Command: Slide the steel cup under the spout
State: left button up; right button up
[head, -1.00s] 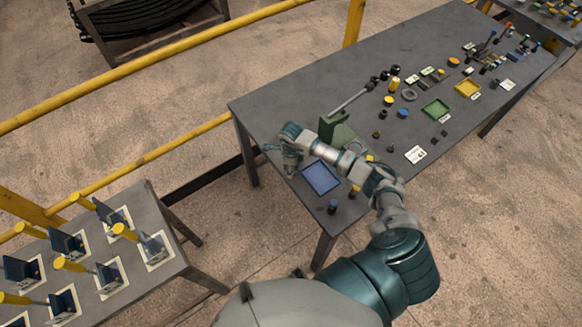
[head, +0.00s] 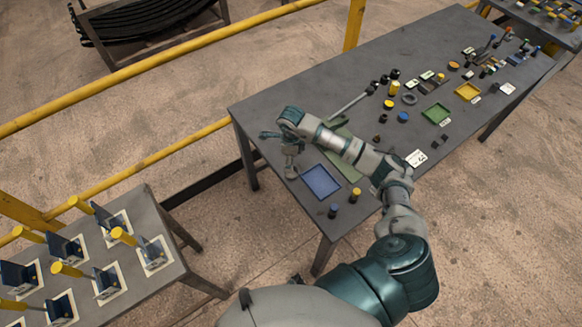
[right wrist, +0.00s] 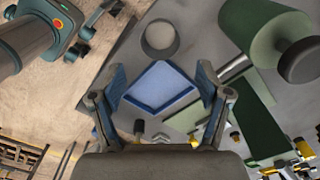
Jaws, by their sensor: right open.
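The steel cup (right wrist: 160,38) is a round grey vessel at the top of the right wrist view, beyond my fingertips. In the head view, a small grey shape under my right gripper looks like this cup (head: 291,172), near the table's left end. My right gripper (right wrist: 160,72) is open and empty; it also shows in the head view (head: 278,142). A green machine (right wrist: 262,35) with a thick cylinder and a flat green base (head: 345,160) stands to the right of the cup, partly hidden by my arm in the head view. I cannot make out its spout clearly. My left gripper is not in view.
A blue tray (head: 322,181) lies on the grey table (head: 285,98) in front of the green base. Two small knobs stand near the front edge. Several small parts and trays lie to the right. A yellow rail (head: 160,83) runs behind.

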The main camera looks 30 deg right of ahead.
notch_tip(320, 180, up, 3)
jog(key=shift+f, duration=0.1)
jog(key=shift+a, duration=0.1)
